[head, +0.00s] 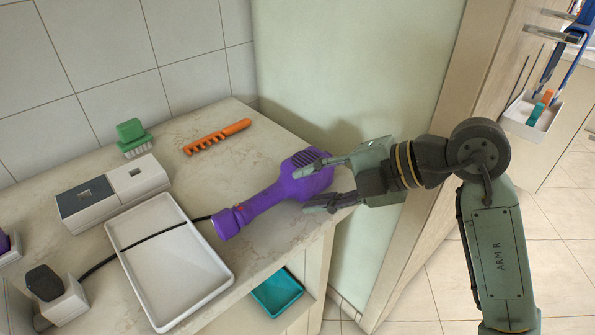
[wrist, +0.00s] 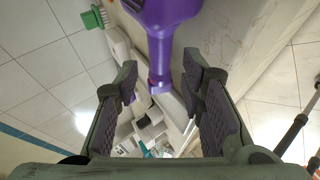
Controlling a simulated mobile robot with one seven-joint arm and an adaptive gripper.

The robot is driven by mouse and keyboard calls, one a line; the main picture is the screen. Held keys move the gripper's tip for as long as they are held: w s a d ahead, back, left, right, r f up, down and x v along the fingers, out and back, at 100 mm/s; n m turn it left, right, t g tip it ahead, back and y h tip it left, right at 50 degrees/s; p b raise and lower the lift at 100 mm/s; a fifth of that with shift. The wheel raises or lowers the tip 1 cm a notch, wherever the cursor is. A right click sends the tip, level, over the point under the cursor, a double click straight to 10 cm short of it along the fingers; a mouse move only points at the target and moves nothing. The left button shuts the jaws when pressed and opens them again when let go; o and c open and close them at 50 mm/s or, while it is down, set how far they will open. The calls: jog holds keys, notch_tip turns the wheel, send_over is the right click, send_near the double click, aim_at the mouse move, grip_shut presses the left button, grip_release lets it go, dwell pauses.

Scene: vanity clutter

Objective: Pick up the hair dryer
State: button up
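The purple hair dryer (head: 265,199) lies on the marble-look counter, its dark-grilled wide end at the right near the counter edge and its narrower end at the left. My gripper (head: 304,190) comes in from the right, with one finger on either side of the dryer's wide end in the head view. In the wrist view the hair dryer (wrist: 162,48) shows at the top centre, its narrow part between the fingertips of my gripper (wrist: 160,80), with a gap on each side. The fingers are wide apart and hold nothing. I cannot tell their exact height over the dryer.
A white tray (head: 212,262) lies left of the dryer, with a black cord (head: 150,238) across it. An orange comb (head: 217,136), a green brush (head: 132,136) and a white box (head: 138,177) stand farther back. A cabinet panel (head: 355,70) rises behind the counter's right end.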

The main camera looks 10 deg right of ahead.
aim_at(278, 194)
jog(key=p+x, duration=0.2)
jog(key=x, duration=0.6)
jog(key=shift+w+d+f, duration=0.1)
jog(key=shift+w, duration=0.05)
grip_shut()
